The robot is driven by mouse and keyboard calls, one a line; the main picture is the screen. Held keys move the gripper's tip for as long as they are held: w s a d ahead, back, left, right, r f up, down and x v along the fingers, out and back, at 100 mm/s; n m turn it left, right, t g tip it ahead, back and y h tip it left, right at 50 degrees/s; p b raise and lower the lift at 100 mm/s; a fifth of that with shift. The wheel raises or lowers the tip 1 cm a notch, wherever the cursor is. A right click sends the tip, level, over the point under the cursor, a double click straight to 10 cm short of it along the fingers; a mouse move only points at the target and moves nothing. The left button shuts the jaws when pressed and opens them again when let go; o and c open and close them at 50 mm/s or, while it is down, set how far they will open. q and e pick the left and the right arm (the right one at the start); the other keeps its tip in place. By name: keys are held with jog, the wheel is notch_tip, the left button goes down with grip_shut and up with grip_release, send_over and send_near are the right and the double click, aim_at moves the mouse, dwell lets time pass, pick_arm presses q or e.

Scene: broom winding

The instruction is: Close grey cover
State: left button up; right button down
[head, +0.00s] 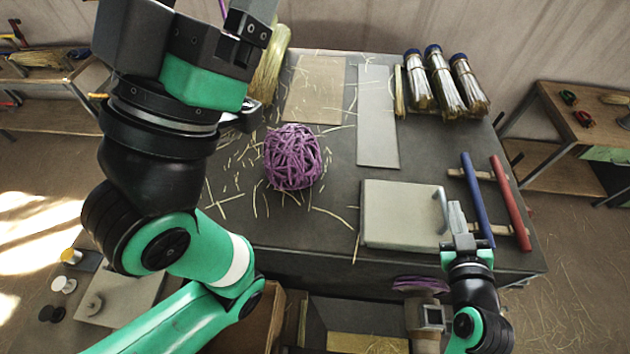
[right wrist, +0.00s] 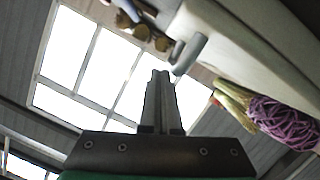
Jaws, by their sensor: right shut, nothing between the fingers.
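The grey cover (head: 395,215) is a flat, pale grey rounded plate lying on the front right of the dark table. A bar handle (head: 440,208) stands along its right side. My right gripper (head: 456,215) is shut and empty, just right of the handle; I cannot tell whether they touch. In the right wrist view, the shut fingers (right wrist: 161,95) point up beside the end of the handle (right wrist: 187,53), with the cover's pale edge (right wrist: 240,40) behind it. My left arm fills the left of the head view; its fingertips cannot be made out.
A purple bundle (head: 292,157) sits mid-table among loose straw. A blue bar (head: 477,200) and a red bar (head: 511,203) lie right of my right gripper. A flat grey strip (head: 377,120) lies behind the cover.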

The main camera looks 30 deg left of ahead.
dwell(0.8)
jog(key=s+d+r+p, duration=0.5)
jog(key=s+r+p, duration=0.1)
jog(key=s, duration=0.2)
jog(key=shift+d+r, duration=0.2)
jog(key=shift+d, duration=0.05)
jog(key=shift+p, duration=0.3)
